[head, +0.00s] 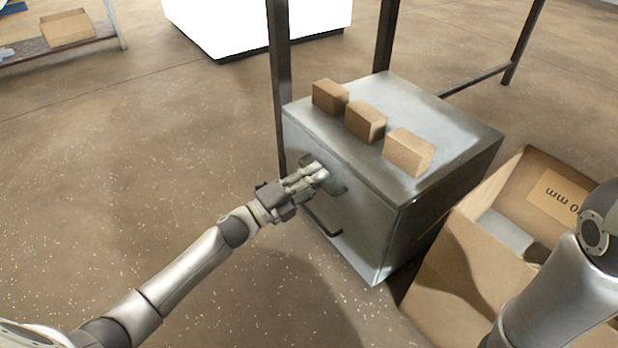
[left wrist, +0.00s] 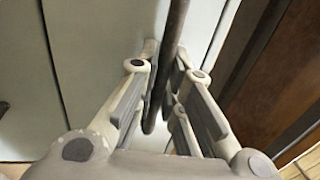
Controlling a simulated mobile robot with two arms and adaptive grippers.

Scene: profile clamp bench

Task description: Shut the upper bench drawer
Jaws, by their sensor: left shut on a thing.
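The bench drawer unit (head: 440,150) is a grey metal cabinet in the middle of the head view. Its upper drawer (head: 345,155) has a dark bar handle, which shows in the left wrist view (left wrist: 176,40). My left gripper (head: 318,176) is at this handle, with its fingers on either side of the bar and shut on it. The fingers partly hide the handle in the head view. The upper drawer front looks about level with the cabinet; I cannot tell if a small gap stays. My right gripper is not in view.
Several brown blocks, among them one block (head: 408,152), stand on the cabinet top. A lower handle (head: 322,222) sits below my left gripper. An open cardboard box (head: 450,270) stands to the right, near my right arm. Dark bench legs (head: 279,80) rise behind. The floor at left is clear.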

